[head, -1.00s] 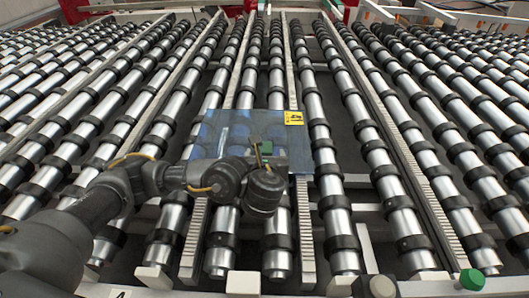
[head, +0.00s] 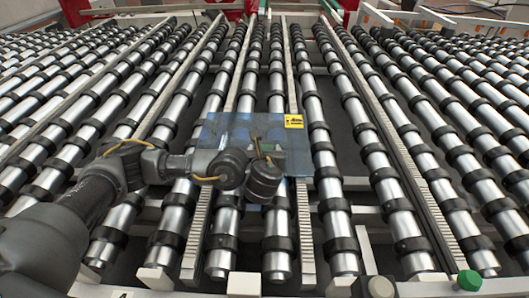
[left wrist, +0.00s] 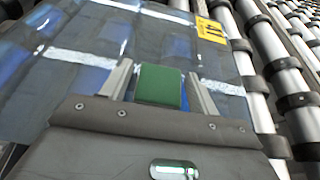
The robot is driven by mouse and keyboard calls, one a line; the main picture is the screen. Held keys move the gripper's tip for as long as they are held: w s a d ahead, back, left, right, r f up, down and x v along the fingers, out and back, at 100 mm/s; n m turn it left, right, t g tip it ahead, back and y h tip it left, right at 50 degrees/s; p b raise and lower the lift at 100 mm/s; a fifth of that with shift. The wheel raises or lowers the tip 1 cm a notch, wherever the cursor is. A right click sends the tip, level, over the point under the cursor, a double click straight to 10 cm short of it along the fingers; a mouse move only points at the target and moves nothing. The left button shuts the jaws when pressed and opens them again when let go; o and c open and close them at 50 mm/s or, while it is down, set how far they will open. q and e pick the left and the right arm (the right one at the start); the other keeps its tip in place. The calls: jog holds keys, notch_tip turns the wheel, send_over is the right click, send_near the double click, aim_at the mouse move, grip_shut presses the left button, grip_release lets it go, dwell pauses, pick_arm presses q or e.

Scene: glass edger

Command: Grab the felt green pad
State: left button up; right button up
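The green felt pad (left wrist: 160,88) shows in the left wrist view, on or just above a glass sheet (left wrist: 95,35). My left gripper (left wrist: 161,69) is open, with one finger on each side of the pad. Narrow gaps show beside the pad, so the fingers do not look closed on it. In the head view my left wrist is over the glass sheet (head: 298,160) and hides the pad and the fingers. My right gripper is not in view.
The glass lies on a wide bed of metal rollers (head: 385,185) with black rings. A yellow label (head: 293,121) marks its far right corner. Slatted rails (head: 195,225) run between the rollers. A green knob (head: 469,280) sits on the near frame at right.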

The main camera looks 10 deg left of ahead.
pick_arm(q)
jog(key=c, duration=0.8)
jog(key=shift+r, duration=0.5)
jog(key=s+r, duration=0.1)
jog(key=r, duration=0.1)
jog(key=s+d+r+p, duration=0.1)
jog(key=r, duration=0.1)
jog(key=s+d+r, duration=0.1)
jog(key=r, duration=0.1)
jog(key=shift+s+r, duration=0.1)
jog(key=shift+r, duration=0.15)
jog(key=shift+s+d+r+p, duration=0.95)
jog(key=shift+s+p, duration=0.5)
jog(key=shift+p, duration=1.65)
jog(key=shift+s+d+r+p, duration=0.95)
jog(key=shift+s+p, duration=0.45)
jog(key=shift+p, duration=1.65)
jog(key=shift+s+d+r+p, duration=0.9)
jog(key=shift+s+p, duration=0.55)
jog(key=shift+p, duration=1.65)
